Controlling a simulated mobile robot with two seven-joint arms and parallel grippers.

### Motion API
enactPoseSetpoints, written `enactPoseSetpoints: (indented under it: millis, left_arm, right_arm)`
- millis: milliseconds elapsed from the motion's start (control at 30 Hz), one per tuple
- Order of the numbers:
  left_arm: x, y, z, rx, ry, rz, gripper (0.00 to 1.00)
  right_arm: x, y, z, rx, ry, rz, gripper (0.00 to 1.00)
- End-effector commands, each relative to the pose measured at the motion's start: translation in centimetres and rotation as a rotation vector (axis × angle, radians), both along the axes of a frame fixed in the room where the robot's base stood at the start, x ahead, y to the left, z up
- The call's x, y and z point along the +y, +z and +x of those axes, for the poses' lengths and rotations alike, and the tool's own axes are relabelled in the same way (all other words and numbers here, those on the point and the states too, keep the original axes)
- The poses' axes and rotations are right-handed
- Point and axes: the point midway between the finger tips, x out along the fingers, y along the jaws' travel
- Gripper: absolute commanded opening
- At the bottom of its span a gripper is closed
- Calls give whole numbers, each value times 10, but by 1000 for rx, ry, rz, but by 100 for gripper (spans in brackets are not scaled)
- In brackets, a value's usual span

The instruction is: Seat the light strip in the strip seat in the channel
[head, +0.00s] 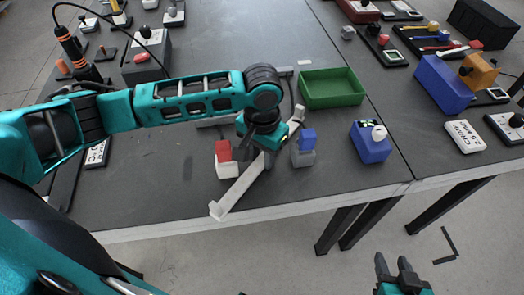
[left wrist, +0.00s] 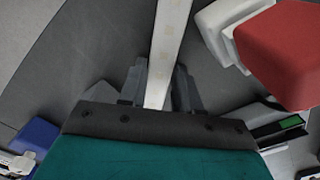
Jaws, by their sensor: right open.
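The light strip (head: 238,190) is a long white bar with small pale squares along it and a raised tab at its near end. It slants from the table's front edge up under my left gripper (head: 266,150). In the left wrist view the strip (left wrist: 170,35) runs between the two fingers of my left gripper (left wrist: 160,90), which close on its sides. A grey piece (head: 216,122) shows partly behind my left arm; I cannot tell whether it is the channel. The strip seat cannot be made out. My right gripper (head: 398,272) is open and empty, beyond the table's front edge.
A red-topped white block (head: 223,153) stands left of the strip and a blue-topped grey block (head: 306,142) right of it. A green tray (head: 332,88) and a blue box (head: 371,143) stand further right. The table (head: 140,185) is clear at front left.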

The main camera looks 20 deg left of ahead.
Motion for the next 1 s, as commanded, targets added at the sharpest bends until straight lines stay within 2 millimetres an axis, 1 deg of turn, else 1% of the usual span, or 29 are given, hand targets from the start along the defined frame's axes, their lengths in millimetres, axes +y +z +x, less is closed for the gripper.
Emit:
enactPoseSetpoints:
  millis: [33,200,500,567,667,900,1000]
  left_arm:
    - [0,0,0,-1,0,0,38]
    - [0,0,0,-1,0,0,54]
    - [0,3,1,-3,0,-1,55]
    - [0,10,1,-3,0,-1,55]
    - [0,26,1,-4,0,-2,55]
    - [0,79,1,-5,-1,-1,55]
    - [-1,98,1,-4,0,-2,55]
  right_arm:
    - [0,0,0,-1,0,0,43]
    - [0,0,0,-1,0,0,43]
    - [0,-2,1,-3,1,0,43]
    - [0,1,1,-2,1,0,43]
    - [0,6,1,-2,1,0,43]
    - [0,18,1,-3,1,0,43]
    - [0,22,1,-3,1,0,43]
